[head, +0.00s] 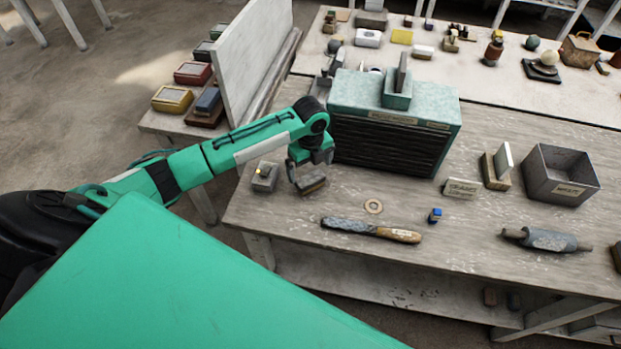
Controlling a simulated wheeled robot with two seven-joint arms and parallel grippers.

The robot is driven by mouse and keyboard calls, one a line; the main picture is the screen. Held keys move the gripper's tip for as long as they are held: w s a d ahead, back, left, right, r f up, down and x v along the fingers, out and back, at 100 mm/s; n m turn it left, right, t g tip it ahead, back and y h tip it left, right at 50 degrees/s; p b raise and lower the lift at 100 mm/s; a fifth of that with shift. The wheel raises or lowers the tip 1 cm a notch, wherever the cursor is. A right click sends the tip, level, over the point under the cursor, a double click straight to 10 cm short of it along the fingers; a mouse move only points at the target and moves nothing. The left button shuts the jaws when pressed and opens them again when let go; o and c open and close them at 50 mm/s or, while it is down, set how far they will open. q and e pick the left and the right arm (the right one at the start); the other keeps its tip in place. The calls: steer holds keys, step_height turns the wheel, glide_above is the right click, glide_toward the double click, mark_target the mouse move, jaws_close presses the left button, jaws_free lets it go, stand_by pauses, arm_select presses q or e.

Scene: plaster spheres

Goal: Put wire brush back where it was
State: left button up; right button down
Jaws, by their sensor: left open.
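My left gripper (306,178) reaches in from the left and points down over the near-left part of the worktable (290,220). Its jaws are open. Just under and beside its fingers lies a small brown block-shaped piece (314,187), which looks like the wire brush, though it is too small to be sure. The gripper partly covers it, and I cannot tell whether a finger touches it. A long grey tool with a wooden handle (398,235) lies further to the right, nearer the front edge. My right gripper is out of view.
A teal-topped dark cabinet (390,140) stands behind right. A ring (373,206), a blue piece (435,215), a grey bin (560,175) and a roller (545,238) lie rightward, with bare wood between.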

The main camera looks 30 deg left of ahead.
mark_target(311, 178)
arm_select(q)
step_height(311, 178, up, 6)
steer(key=shift+f+b, duration=0.1)
steer(key=shift+b, duration=0.35)
